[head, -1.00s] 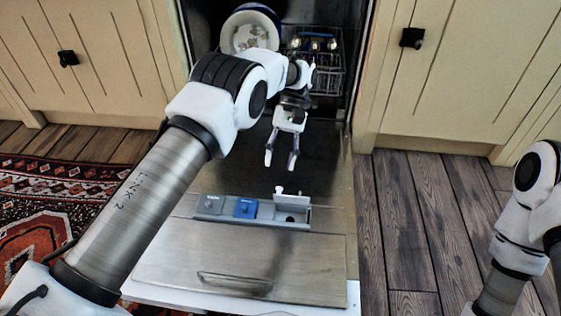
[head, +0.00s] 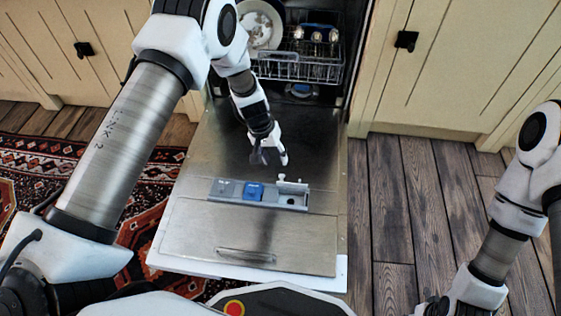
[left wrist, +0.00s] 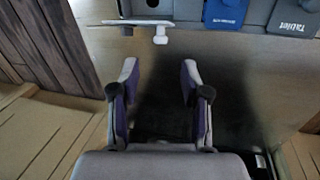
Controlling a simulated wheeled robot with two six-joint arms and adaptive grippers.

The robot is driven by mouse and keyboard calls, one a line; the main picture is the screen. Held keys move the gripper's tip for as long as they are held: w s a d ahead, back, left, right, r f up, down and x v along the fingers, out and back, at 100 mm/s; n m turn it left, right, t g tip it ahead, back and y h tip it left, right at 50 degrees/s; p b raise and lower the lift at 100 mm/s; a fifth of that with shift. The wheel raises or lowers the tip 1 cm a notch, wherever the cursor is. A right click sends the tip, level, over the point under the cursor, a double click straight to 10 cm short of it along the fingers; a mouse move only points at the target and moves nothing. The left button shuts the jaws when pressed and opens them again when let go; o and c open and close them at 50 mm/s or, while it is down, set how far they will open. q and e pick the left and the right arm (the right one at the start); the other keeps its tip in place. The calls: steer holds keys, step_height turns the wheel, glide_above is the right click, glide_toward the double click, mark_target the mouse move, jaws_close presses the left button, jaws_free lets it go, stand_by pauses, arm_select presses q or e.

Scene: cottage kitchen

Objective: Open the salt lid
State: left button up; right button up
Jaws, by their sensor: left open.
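The dispenser panel (head: 228,188) lies on the inside of the open dishwasher door. It has a grey lid (left wrist: 292,18) marked "Tablet" and a blue lid (head: 254,191), both shut, the blue one's label too small to read. At its right end in the head view is an open compartment (head: 293,200) with its pale lid (head: 292,186) raised; I cannot read a salt label there. In the left wrist view this raised lid (left wrist: 135,23) shows edge-on with a small knob. My left gripper (head: 270,159) is open and empty, just beyond the panel, apart from the lid; its fingers (left wrist: 158,75) point towards it.
The steel door (head: 190,228) lies flat with a handle recess near its front. The dishwasher rack (head: 300,69) with a plate and other dishes stands behind. Cream cabinets (head: 450,60) flank it. My right arm is at the right, its gripper out of sight.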

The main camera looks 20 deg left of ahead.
arm_select(q)
steer(key=b+x, duration=0.3)
steer(key=x, duration=0.5)
steer(key=shift+b, duration=0.4)
steer(key=shift+r, duration=0.1)
jaws_close()
